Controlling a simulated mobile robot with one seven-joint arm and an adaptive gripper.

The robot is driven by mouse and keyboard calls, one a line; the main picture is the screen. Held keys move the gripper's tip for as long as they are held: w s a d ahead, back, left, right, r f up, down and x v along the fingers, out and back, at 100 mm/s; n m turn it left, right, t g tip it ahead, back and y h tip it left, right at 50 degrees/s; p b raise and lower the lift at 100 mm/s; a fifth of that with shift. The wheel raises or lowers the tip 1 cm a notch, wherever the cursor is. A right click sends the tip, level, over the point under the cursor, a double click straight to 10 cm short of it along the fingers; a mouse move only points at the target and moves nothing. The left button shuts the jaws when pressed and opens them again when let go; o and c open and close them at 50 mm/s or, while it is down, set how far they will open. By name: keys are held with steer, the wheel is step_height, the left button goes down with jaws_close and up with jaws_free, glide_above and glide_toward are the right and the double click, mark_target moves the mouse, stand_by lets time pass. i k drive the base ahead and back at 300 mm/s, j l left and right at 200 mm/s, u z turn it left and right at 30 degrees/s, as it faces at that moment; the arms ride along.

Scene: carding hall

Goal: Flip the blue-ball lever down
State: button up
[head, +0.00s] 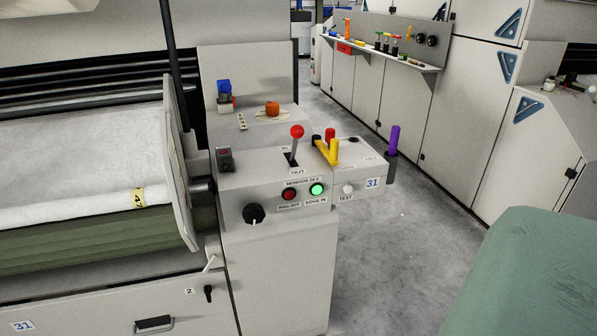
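A lever with a red ball (297,131) stands up from a slot on top of the grey control console (275,270), by a label reading OUT. My gripper is not in view.
The console also carries a yellow handle (328,150), a purple handle (394,140), a black knob (253,214) and lit buttons. A white roll (80,150) lies left. A teal surface (530,275) fills the lower right. Grey floor (400,225) is clear between.

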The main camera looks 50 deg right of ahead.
mark_target(225, 87)
steer(key=l+u, duration=0.1)
steer(key=l, duration=0.65)
steer(key=l+u, duration=0.15)
steer(key=l, duration=0.55)
steer(key=l+u, duration=0.1)
steer(key=l, duration=0.65)
steer(key=l+u, duration=0.15)
steer(key=l, duration=0.6)
steer(key=l+u, duration=0.1)
steer(key=l, duration=0.6)
steer(key=k+l+u, duration=0.15)
steer(key=l, duration=0.55)
